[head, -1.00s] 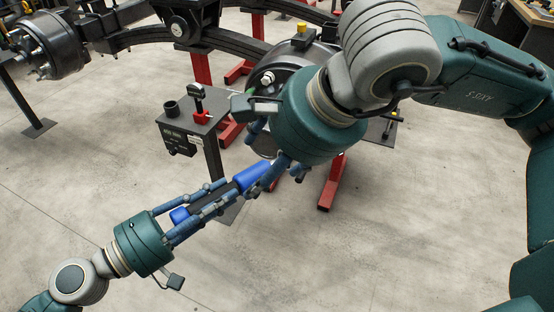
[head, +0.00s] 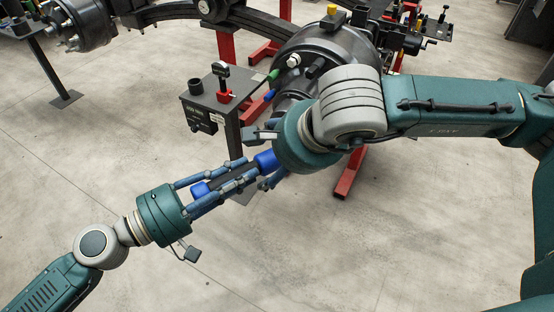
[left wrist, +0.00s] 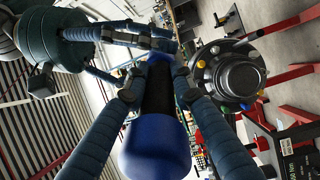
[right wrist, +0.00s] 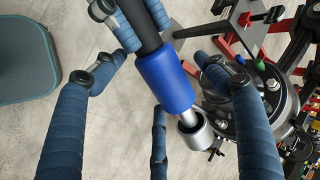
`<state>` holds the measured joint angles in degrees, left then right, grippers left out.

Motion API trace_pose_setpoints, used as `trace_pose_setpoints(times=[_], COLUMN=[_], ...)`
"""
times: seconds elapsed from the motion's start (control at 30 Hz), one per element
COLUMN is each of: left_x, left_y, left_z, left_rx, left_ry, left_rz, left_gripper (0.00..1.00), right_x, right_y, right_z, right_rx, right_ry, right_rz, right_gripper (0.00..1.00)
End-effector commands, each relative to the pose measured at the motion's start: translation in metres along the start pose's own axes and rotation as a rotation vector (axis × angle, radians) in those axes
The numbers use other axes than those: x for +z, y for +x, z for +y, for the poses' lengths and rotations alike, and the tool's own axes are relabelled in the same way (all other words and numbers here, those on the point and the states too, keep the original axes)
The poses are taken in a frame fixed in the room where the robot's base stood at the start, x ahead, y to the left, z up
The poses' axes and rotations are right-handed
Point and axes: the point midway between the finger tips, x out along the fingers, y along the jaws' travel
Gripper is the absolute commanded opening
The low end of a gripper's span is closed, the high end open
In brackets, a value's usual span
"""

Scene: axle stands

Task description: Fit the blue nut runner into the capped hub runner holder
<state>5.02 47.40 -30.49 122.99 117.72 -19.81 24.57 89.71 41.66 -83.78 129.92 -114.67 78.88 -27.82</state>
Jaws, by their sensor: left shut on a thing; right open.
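The blue nut runner (head: 265,161) has blue ends, a black middle and a silver socket (right wrist: 192,130). My left gripper (head: 245,172) is shut around its black middle and holds it above the floor. In the left wrist view, one blue end (left wrist: 155,147) is near the camera. My right gripper (head: 268,182) is open beside the other blue end (right wrist: 165,80), with its fingers spread around it. The hub (head: 320,60) is behind, with coloured studs around its cap (left wrist: 240,77) in the left wrist view. I cannot tell which part is the runner holder.
A small dark stand (head: 225,105) with a gauge, a red clamp (head: 225,96) and a black cup (head: 195,87) stands behind the runner. Red axle stand legs (head: 348,175) are to the right. The near floor (head: 330,260) is clear.

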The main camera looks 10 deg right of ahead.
Motion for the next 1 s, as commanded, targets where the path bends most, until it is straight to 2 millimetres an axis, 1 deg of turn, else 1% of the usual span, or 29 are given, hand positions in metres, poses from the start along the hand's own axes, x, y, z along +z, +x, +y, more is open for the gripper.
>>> trace_pose_setpoints(times=[0.03,0.27,0.3,0.37,0.4,0.57,0.6,0.67,0.7,0.8,1.0], left_x=[0.0003,0.0003,0.0002,0.0002,0.0002,0.0007,0.0008,0.001,0.0012,0.0011,0.0005], left_y=[0.0004,0.0004,0.0004,0.0003,0.0003,0.0004,0.0004,0.0005,0.0005,0.0004,0.0002], left_z=[0.0028,0.0028,0.0028,0.0028,0.0028,0.0026,0.0025,0.0024,0.0026,0.0022,0.0011], left_rx=[0.005,0.005,0.005,0.005,0.005,0.004,0.004,0.004,0.004,0.003,0.001], left_ry=[0.002,0.002,0.002,0.002,0.002,0.001,0.001,0.001,0.001,0.0,0.0], left_rz=[0.0,0.0,0.0,0.0,0.0,-0.001,-0.002,-0.002,-0.003,-0.002,-0.001], left_gripper=[0.0,0.0,0.0,0.0,0.0,0.0,0.0,0.0,0.28,0.46,0.46], right_x=[0.0,0.0,0.0,0.0,0.0,0.0003,0.0004,0.0005,0.0007,0.0006,0.0003], right_y=[0.0015,0.0022,0.0022,0.0021,0.002,0.0018,0.0018,0.0017,0.0004,0.0005,0.0006], right_z=[0.0,0.0,0.0,-0.0001,-0.0001,-0.0003,-0.0004,-0.0005,-0.0027,-0.0026,-0.0024], right_rx=[0.0,0.0,0.0,0.0,0.0,-0.001,-0.001,-0.001,-0.007,-0.007,-0.006], right_ry=[0.0,0.0,0.0,0.0,0.0,-0.001,-0.001,-0.002,-0.002,-0.001,-0.001], right_rz=[0.0,0.0,0.0,0.0,0.0,-0.001,-0.001,-0.001,-0.002,-0.001,-0.001], right_gripper=[0.73,0.73,0.71,0.59,0.51,0.19,0.11,0.0,0.0,0.0,0.0])
